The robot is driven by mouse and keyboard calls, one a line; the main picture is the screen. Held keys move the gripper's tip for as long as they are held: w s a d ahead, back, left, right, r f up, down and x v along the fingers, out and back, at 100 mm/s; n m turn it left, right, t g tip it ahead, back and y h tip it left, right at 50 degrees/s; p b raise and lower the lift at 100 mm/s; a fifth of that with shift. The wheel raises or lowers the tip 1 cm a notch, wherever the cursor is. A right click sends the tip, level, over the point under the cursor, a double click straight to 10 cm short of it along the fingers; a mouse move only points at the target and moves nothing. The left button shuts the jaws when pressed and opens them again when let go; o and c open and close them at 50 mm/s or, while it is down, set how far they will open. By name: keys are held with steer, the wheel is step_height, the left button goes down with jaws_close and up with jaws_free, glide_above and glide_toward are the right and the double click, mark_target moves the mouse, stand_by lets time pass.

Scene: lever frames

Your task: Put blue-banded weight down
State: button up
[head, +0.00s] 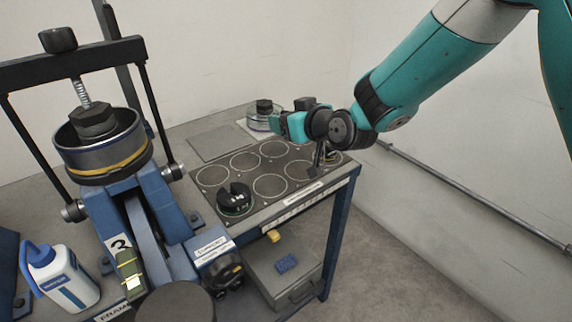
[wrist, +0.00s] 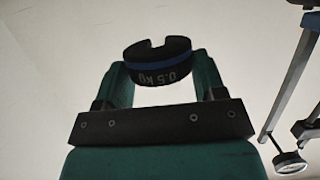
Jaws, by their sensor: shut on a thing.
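My gripper (head: 284,125) is above the far part of the table in the head view. In the wrist view my gripper (wrist: 161,72) is shut on the blue-banded weight (wrist: 158,62), a dark slotted disc marked 0.5 KG. A finger is on each side of it, and its slot faces away from the palm. In the head view I cannot clearly make out the weight at the fingers. The table's dark top (head: 210,192) has several pale outlined circles. A black slotted weight with a green band (head: 235,199) lies on the front-left part.
Another dark weight (head: 330,158) is partly hidden under my arm. A metal cylinder with a black knob (head: 263,115) stands behind my gripper. A blue lever frame (head: 105,150) stands at left, with a white-and-blue bottle (head: 62,278) near it. Several circles are empty.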

mark_target(289, 180)
step_height(289, 180, down, 15)
steer(key=shift+r+p, duration=0.15)
steer(key=shift+p, duration=0.15)
steer(key=o, duration=1.4)
steer(key=shift+c, duration=0.2)
steer(key=b+v, duration=0.7)
steer(key=v, duration=0.4)
steer(key=s+a+r+n+g+y, duration=0.2)
steer(key=s+a+r+n+g, duration=0.15)
steer(key=s+r+g, duration=0.5)
steer(key=s+d+r+m+g+h, duration=0.1)
steer(key=s+d+h, duration=0.2)
steer(key=s, duration=0.5)
steer(key=s+d+r+m+g+h, duration=0.1)
steer(key=s+d+m+g+h, duration=0.1)
steer(key=s+d, duration=0.3)
steer(key=s, duration=0.4)
steer(key=shift+d+r+h, duration=0.3)
steer(key=shift+r+h, duration=0.1)
